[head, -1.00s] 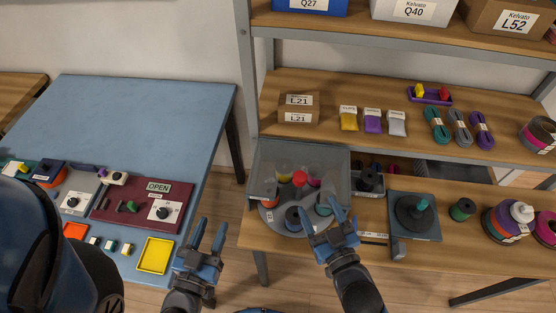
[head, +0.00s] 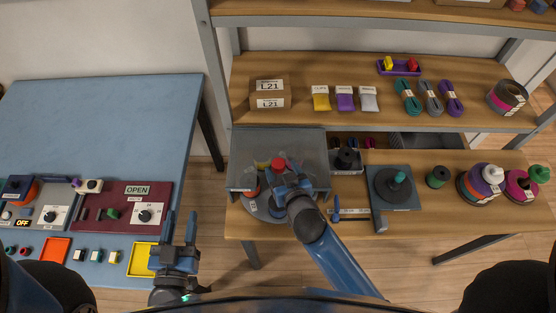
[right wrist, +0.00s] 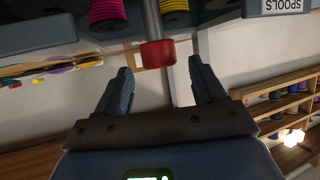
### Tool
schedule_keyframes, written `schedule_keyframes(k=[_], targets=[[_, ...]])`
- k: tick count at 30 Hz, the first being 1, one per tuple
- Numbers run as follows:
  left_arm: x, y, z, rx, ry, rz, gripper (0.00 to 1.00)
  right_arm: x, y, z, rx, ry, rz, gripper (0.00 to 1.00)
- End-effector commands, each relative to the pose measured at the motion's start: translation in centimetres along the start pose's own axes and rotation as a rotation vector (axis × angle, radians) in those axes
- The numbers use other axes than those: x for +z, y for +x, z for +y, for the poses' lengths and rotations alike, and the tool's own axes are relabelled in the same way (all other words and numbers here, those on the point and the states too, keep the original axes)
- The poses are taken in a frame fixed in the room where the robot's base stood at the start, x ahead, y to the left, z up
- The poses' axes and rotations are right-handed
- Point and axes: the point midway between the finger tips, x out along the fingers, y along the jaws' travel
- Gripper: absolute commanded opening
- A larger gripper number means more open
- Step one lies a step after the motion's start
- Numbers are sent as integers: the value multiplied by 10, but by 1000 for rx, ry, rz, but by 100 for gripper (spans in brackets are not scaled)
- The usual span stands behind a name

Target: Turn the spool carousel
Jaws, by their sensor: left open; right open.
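The spool carousel (head: 262,210) is a grey round turntable bearing several spools, partly under a grey see-through cover on the right-hand bench. Its red knob (head: 279,163) tops a central post. In the right wrist view the red knob (right wrist: 157,54) lies between the fingertips, with a gap on both sides. A pink spool (right wrist: 106,14) and a yellow spool (right wrist: 174,5) show beyond. My right gripper (head: 288,180) is open at the knob and hides part of the carousel. My left gripper (head: 180,225) is open and empty, beside the blue table's yellow tray.
The grey cover (head: 245,145) stands close behind my right gripper. A dark plate with a round turntable (head: 388,190) sits right of the carousel, and a green spool (head: 437,177) beyond it. A shelf with boxes and cord bundles (head: 430,98) is above. The blue table (head: 100,120) has clear room at its back.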

Motion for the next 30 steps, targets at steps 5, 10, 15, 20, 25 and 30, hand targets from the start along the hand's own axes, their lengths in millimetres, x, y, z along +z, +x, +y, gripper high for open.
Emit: schedule_keyframes(k=[5,10,15,20,25,30], targets=[[-7,0,0,0,0,0,43,-1,24,0,0,0,0,69],[-9,0,0,0,0,0,43,-1,38,0,-1,-1,0,69],[-10,0,0,0,0,0,43,0,43,0,-1,-1,0,69],[-10,0,0,0,0,0,43,0,44,0,-1,-1,0,69],[-10,0,0,0,0,0,43,0,43,0,-1,-1,0,58],[-10,0,0,0,0,0,43,0,43,0,-1,-1,0,32]])
